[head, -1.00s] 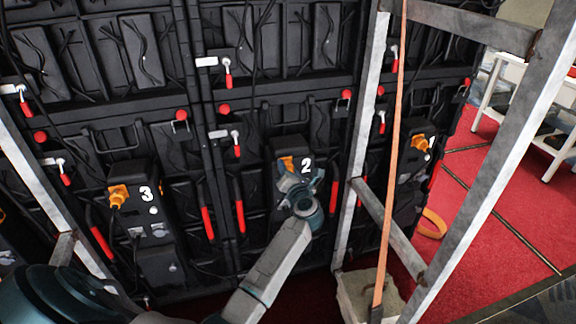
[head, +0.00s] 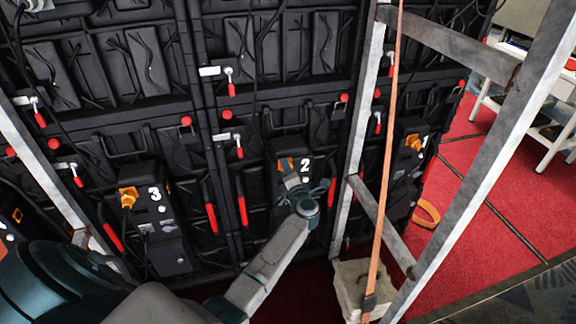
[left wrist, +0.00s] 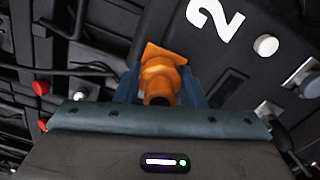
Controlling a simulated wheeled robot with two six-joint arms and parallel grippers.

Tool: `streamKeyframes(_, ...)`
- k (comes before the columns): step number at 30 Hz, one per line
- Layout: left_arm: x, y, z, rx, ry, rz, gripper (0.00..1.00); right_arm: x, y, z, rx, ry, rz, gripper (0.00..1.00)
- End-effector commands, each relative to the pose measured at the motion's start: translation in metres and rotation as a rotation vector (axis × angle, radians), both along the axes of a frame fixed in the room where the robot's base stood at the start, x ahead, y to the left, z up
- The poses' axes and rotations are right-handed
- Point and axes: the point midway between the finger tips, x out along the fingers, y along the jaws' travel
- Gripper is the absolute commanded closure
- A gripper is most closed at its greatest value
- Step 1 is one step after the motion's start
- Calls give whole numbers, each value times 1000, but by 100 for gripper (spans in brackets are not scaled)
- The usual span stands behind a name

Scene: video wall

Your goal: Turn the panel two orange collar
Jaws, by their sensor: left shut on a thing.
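The orange collar (head: 285,164) of panel two sits on the black box marked with a white 2 (head: 305,165). In the left wrist view the orange collar (left wrist: 160,78) stands between the two blue fingers of my left gripper (left wrist: 160,88), which is shut on it. The white 2 (left wrist: 213,18) shows beside it there. In the head view my left gripper (head: 292,182) reaches up to the box and partly covers the collar. My right gripper is in neither view.
Similar orange collars sit on panel three (head: 128,196) and panel one (head: 413,142). A metal frame post (head: 362,120) and an orange strap (head: 388,150) stand just right of my arm. A pale weight block (head: 352,285) is on the floor. Red carpet (head: 520,180) lies open at right.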

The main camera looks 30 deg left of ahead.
Motion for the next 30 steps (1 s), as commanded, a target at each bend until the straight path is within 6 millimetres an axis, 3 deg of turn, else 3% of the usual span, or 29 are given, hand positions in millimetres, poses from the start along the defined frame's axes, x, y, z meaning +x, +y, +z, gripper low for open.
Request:
streamKeyframes(7,0,0,1,42,51,0,87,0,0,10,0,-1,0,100)
streamKeyframes(24,0,0,-1,60,70,0,87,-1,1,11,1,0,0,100)
streamKeyframes(25,0,0,-1,60,70,0,62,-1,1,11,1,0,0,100)
streamKeyframes(28,0,0,-1,60,70,0,42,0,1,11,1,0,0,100)
streamKeyframes(30,0,0,0,59,69,0,42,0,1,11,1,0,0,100)
